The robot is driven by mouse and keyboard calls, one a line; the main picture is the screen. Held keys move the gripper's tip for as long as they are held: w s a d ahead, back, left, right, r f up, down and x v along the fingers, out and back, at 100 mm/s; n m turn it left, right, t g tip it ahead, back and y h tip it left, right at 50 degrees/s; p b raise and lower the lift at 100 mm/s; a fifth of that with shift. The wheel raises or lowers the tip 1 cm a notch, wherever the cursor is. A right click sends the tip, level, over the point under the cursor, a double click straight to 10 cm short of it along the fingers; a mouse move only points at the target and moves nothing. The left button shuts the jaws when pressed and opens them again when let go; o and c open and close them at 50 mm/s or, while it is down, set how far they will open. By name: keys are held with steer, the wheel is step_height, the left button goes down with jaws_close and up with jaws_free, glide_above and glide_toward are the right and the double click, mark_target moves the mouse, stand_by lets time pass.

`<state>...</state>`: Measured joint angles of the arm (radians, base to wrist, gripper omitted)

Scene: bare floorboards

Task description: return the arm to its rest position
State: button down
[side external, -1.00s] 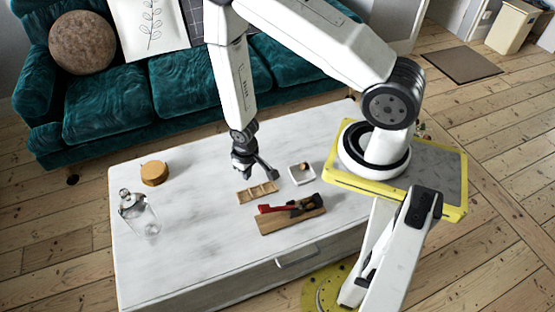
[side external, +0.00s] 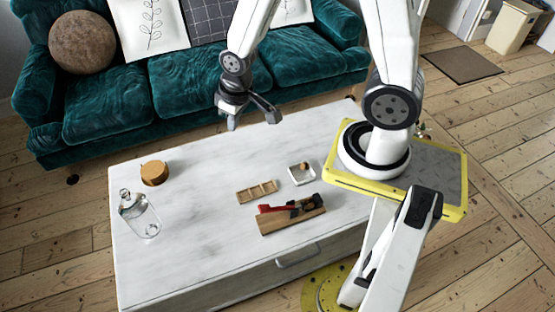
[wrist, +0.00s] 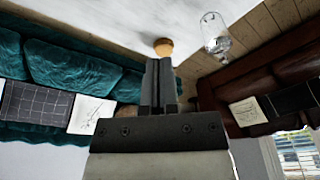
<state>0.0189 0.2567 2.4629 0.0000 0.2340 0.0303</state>
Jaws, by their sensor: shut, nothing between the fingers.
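My gripper (side external: 233,122) hangs above the back edge of the white table (side external: 190,260), between the tabletop and the sofa. It is well clear of every object on the table. In the wrist view my gripper's fingers (wrist: 158,72) are pressed together with nothing between them. My arm is raised and bent, reaching up out of the top of the side view, so its upper bend is hidden.
On the table are a round wooden container (side external: 154,173), a glass jar (side external: 140,217), a compartmented wooden tray (side external: 257,191), a white dish (side external: 302,175) with a small brown item, and a wooden board (side external: 290,220) bearing a red-and-black object. A teal sofa (side external: 110,110) stands behind.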

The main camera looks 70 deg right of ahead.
steer(key=shift+n, duration=0.3)
steer(key=s+r, duration=0.1)
steer(key=r, duration=0.2)
steer(key=s+r, duration=0.1)
steer(key=r, duration=0.1)
steer(key=shift+s+a, duration=0.3)
steer(key=shift+s, duration=0.05)
